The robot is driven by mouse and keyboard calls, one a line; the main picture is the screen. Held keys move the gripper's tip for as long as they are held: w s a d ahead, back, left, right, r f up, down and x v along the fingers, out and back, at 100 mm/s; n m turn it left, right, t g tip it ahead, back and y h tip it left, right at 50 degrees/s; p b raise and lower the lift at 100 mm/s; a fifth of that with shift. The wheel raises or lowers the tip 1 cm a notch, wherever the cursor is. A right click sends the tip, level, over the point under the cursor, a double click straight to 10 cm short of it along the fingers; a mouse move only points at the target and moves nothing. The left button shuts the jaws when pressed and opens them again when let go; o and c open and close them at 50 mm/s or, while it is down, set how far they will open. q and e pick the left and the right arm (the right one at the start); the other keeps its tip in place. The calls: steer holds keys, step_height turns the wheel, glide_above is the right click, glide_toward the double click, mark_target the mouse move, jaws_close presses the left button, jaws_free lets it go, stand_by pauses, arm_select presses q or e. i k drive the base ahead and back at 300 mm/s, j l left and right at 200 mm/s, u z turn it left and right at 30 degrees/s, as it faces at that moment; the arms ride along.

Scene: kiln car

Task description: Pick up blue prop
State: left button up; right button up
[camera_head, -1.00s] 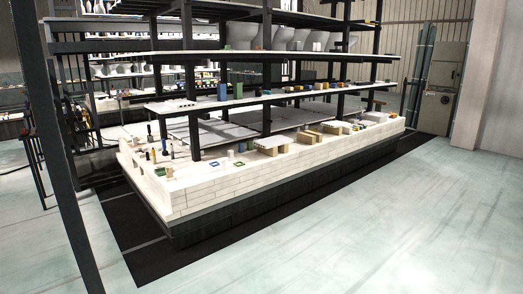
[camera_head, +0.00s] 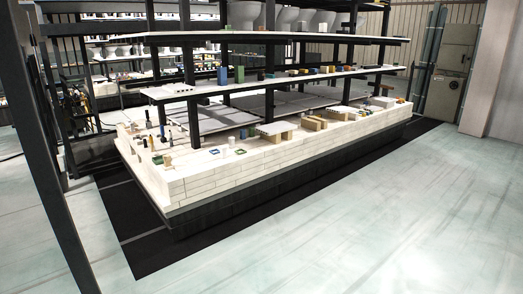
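A blue upright prop (camera_head: 222,76) stands on the middle shelf of the kiln car, left of a green block (camera_head: 239,75). A small blue square piece (camera_head: 215,152) lies on the white brick deck below. Small blue pieces also sit among yellow and brown ones further right on the middle shelf, too small to tell apart. I cannot tell which blue thing the task means. Neither of my grippers is in view.
The kiln car's white brick base (camera_head: 215,178) has a dark lower edge. A dark post (camera_head: 45,165) stands close at the left. A grey cabinet (camera_head: 446,85) stands at the back right. The pale floor (camera_head: 330,230) in front is clear.

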mark_target(242, 132)
steer(key=i, duration=3.8)
steer(key=u, duration=0.35)
